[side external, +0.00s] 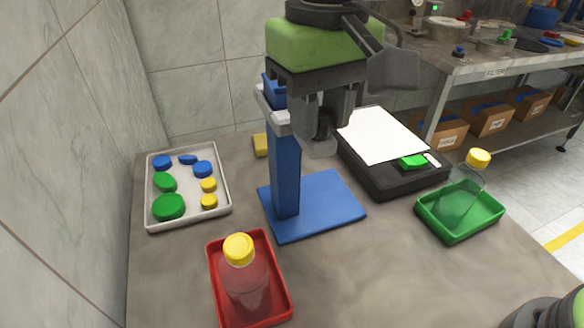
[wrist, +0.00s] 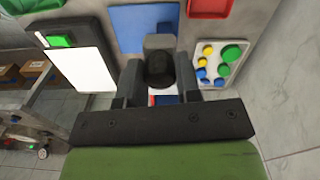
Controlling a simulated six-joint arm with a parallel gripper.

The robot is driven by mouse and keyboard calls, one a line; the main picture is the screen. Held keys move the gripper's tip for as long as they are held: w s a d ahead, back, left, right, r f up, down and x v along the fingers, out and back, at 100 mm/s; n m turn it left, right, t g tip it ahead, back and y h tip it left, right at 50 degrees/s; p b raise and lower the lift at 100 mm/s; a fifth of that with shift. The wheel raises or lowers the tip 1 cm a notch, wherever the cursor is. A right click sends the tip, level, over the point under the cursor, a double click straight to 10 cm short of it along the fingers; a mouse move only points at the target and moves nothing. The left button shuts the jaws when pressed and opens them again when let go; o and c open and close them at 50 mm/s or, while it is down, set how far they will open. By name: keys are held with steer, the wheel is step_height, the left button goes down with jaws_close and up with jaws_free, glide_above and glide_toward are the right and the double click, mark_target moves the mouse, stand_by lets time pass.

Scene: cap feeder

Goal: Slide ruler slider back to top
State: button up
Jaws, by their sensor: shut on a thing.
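The ruler is a blue upright post (side external: 286,175) on a flat blue base (side external: 325,205), which also shows in the wrist view (wrist: 140,22). Its light grey slider (side external: 273,108) sits around the post near the upper end, with a short piece of blue post showing above it. My gripper (side external: 322,135) is beside the post at slider height, pointing down. Its fingers are shut on the slider's dark knob, seen between them in the wrist view (wrist: 160,70). The fingers and gripper body hide part of the slider and the post's top.
A white tray (side external: 190,219) with blue, green and yellow caps stands at left. A red tray (side external: 282,300) holds a yellow-capped bottle in front. A black device (side external: 400,187) with a white top and a green tray (side external: 455,235) with another bottle stand at right.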

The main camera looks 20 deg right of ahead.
steer(key=o, duration=0.7)
steer(key=shift+r, duration=4)
